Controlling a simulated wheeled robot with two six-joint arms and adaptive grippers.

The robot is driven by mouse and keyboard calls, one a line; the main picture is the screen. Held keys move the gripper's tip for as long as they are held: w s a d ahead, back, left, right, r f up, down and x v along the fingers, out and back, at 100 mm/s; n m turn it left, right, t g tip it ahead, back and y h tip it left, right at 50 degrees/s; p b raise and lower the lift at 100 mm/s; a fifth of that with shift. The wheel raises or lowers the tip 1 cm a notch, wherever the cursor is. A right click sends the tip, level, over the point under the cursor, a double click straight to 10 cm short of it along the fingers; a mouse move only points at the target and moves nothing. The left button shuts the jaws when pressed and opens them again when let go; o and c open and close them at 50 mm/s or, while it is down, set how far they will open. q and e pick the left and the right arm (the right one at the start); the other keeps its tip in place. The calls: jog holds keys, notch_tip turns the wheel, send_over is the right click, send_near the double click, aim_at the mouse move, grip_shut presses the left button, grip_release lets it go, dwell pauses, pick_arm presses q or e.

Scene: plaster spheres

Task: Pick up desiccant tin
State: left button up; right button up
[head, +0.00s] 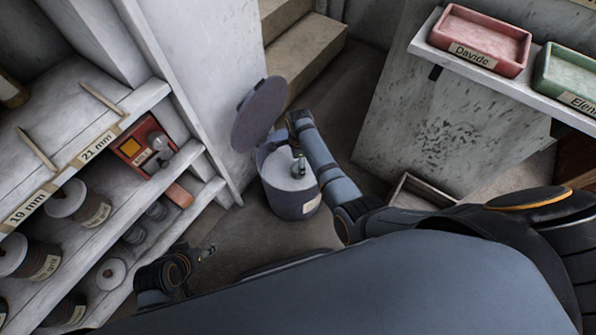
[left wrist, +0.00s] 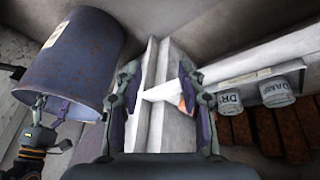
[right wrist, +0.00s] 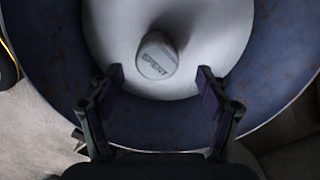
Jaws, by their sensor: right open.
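In the head view my right gripper (head: 298,168) hangs over the bin and hides the tin.
Shelves (head: 130,190) with spools and a red box (head: 142,147) stand at the left. Two labelled tins (left wrist: 276,91) show at the right in the left wrist view. A pink tray (head: 480,40) and a green tray (head: 568,77) sit on a ledge at the upper right.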

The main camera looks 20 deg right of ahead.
jog(key=f, duration=0.1)
jog(key=f+b, duration=0.1)
jog(key=f, duration=0.1)
jog(key=shift+s+a+f, duration=0.15)
jog(key=shift+s+a, duration=0.05)
jog(key=shift+a, duration=0.05)
jog(key=shift+f+b, duration=0.3)
jog(key=shift+f, duration=0.15)
pick_arm(q)
jog(key=w+r+t, duration=0.3)
jog(key=w+t, duration=0.1)
jog(key=w, duration=0.3)
jog(key=shift+t, duration=0.3)
jog(key=shift+w, duration=0.1)
pick_arm(e)
jog(key=shift+c, duration=0.3)
jog(key=c, duration=1.2)
jog(key=shift+c, duration=0.2)
